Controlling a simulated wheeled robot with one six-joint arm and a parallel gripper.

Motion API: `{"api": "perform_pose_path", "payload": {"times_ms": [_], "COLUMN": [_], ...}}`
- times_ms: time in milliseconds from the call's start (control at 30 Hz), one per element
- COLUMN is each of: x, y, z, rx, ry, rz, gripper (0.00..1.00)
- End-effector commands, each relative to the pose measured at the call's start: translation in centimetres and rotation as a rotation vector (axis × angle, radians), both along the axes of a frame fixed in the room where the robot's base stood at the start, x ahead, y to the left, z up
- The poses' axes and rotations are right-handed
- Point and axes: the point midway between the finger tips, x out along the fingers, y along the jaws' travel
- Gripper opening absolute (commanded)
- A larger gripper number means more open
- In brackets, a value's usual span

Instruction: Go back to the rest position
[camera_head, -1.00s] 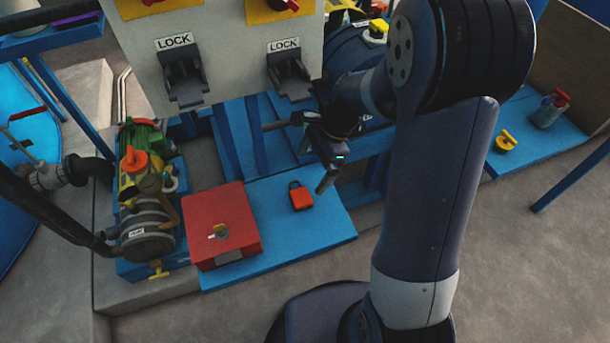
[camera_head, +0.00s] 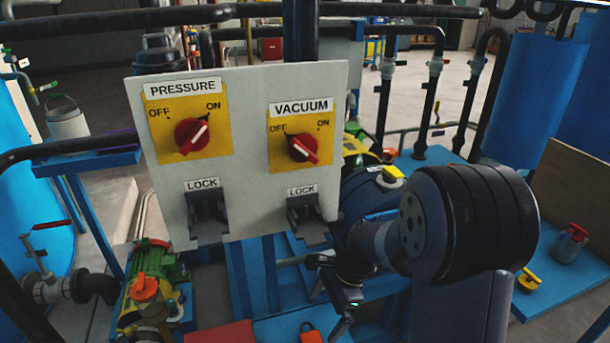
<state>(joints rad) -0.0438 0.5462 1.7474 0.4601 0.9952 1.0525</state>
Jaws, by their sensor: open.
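My gripper (camera_head: 343,312) hangs at the end of my dark arm, in the lower middle of the camera_head view. It is open and appears empty, pointing down below the control panel (camera_head: 240,100). An orange-red padlock (camera_head: 310,334) lies just left of and below it, partly cut off by the bottom edge. The gripper seems apart from it. The pressure knob (camera_head: 192,136) has its white mark slanting up toward ON. The vacuum knob (camera_head: 303,149) has its mark slanting from upper left to lower right.
Lock brackets (camera_head: 208,213) (camera_head: 307,215) jut from the panel close to the gripper. A red box (camera_head: 218,334) is cut off at the bottom. A green pump (camera_head: 150,263) stands left. A yellow padlock (camera_head: 528,281) and a red-topped object (camera_head: 570,245) lie right on a blue platform.

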Motion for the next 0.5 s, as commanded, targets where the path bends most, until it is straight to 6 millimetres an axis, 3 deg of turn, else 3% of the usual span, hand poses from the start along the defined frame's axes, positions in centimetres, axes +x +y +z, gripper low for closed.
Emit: {"api": "perform_pose_path", "payload": {"times_ms": [33,400,500], "x": [-0.2,-1.0,-0.7], "y": [0.4,3.0,3.0], "z": [-1.3,-8.2,-5.6], "rx": [0.000,-0.001,0.000], "ry": [0.004,0.004,-0.006], "rz": [0.003,0.002,0.001], "gripper": [1.00,1.00,1.00]}}
